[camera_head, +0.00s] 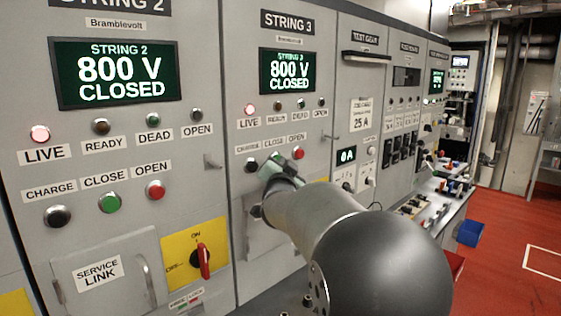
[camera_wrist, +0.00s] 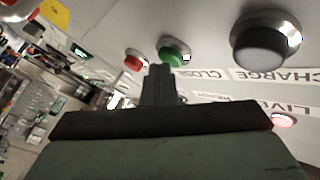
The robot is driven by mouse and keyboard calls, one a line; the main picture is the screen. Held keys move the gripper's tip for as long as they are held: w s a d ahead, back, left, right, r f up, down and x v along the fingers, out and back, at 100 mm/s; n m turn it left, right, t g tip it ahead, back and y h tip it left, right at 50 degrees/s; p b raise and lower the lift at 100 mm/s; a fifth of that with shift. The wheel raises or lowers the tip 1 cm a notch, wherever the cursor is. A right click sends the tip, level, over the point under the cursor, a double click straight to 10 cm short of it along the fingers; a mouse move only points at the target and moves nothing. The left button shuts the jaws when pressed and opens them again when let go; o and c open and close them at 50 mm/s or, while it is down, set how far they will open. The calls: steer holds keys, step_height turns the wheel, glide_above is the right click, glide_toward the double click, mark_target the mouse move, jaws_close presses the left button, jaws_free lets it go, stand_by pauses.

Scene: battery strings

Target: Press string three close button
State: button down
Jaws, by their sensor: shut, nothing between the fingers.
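The String 3 panel (camera_head: 287,24) has a display (camera_head: 287,71) reading 800 V CLOSED. In its button row are a dark charge button (camera_head: 251,165), a green close button and a red open button (camera_head: 298,153). My gripper (camera_head: 278,170) is at this row and largely covers the close button in the head view. The wrist view shows the green close button (camera_wrist: 174,52) just beyond the shut fingertips (camera_wrist: 161,70), with the red open button (camera_wrist: 135,59) and the charge button (camera_wrist: 267,40) on either side. I cannot tell whether the fingertips touch the green button.
The String 2 panel (camera_head: 110,88) at left has similar buttons and also reads CLOSED. Its red rotary handle (camera_head: 203,260) juts out below. The String 3 LIVE lamp (camera_head: 250,109) is lit red. Test gear and a bench (camera_head: 425,205) extend right. Red floor (camera_head: 505,240) is open at far right.

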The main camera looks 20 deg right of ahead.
steer(key=shift+w+a, duration=0.25)
steer(key=shift+w, duration=0.1)
stand_by(0.7)
steer(key=shift+s+f+b, duration=0.15)
steer(key=shift+s+b, duration=0.05)
steer(key=shift+b, duration=0.5)
steer(key=s+d+b, duration=0.2)
steer(key=s+b, duration=0.2)
steer(key=s, duration=0.1)
steer(key=shift+s+d+b, duration=0.15)
steer(key=shift+s+b, duration=0.15)
steer(key=shift+b, duration=0.1)
stand_by(0.4)
